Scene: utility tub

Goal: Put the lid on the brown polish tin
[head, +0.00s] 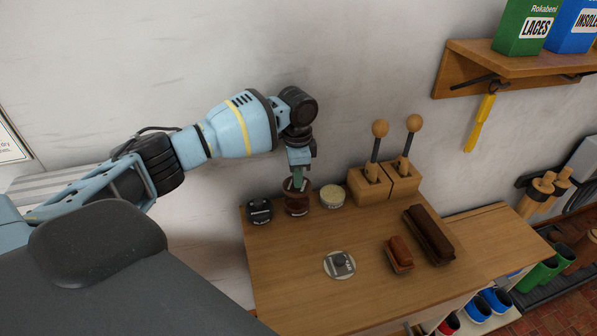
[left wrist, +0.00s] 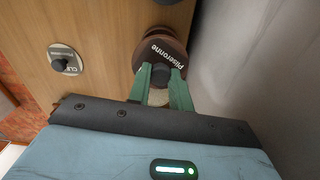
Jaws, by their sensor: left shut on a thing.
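The brown polish tin (head: 297,209) stands at the back of the wooden bench top, between a black tin and a cream-coloured tin. Its brown lid (left wrist: 160,52), with pale lettering and a dark knob, is over the tin. My left gripper (head: 298,179) points down above the tin. In the left wrist view its green fingers (left wrist: 162,80) are shut on the lid's knob. Lid and tin look lined up, but I cannot tell whether the lid rests fully on the rim. My right gripper is not in view.
The black tin (head: 260,211) and the cream tin (head: 332,196) stand close on either side. A loose lid with a grey knob (head: 339,264) lies on the bench (head: 290,270). Wooden holders (head: 369,187) and two brushes (head: 428,236) are at right. The wall is close behind.

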